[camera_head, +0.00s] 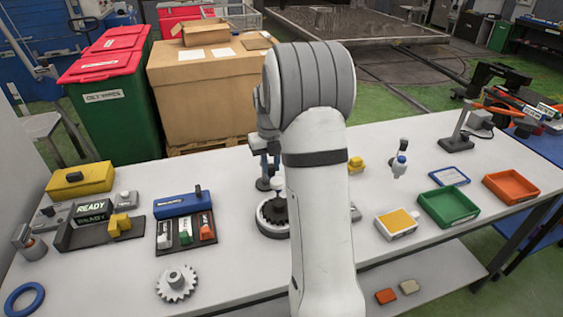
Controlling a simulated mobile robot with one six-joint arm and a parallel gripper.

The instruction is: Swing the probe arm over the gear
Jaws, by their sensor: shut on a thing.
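A dark round turntable (268,230) with a ridged rim stands mid-table, its right side hidden behind my arm. My gripper (267,181) points down over it, partly hidden by my arm, and appears shut on a small pale knob (278,184) above the turntable. Whether this knob belongs to the probe arm cannot be told; no clear probe arm shows. A light grey toothed gear (177,284) with a raised hub lies flat near the front edge, left of the turntable and apart from my gripper.
Left of the turntable stand a blue-backed block rack (183,205), a READY display (93,211) and a yellow box (80,180). To the right are a yellow-topped box (397,223), a green tray (448,207) and an orange tray (511,187). White table around the gear is clear.

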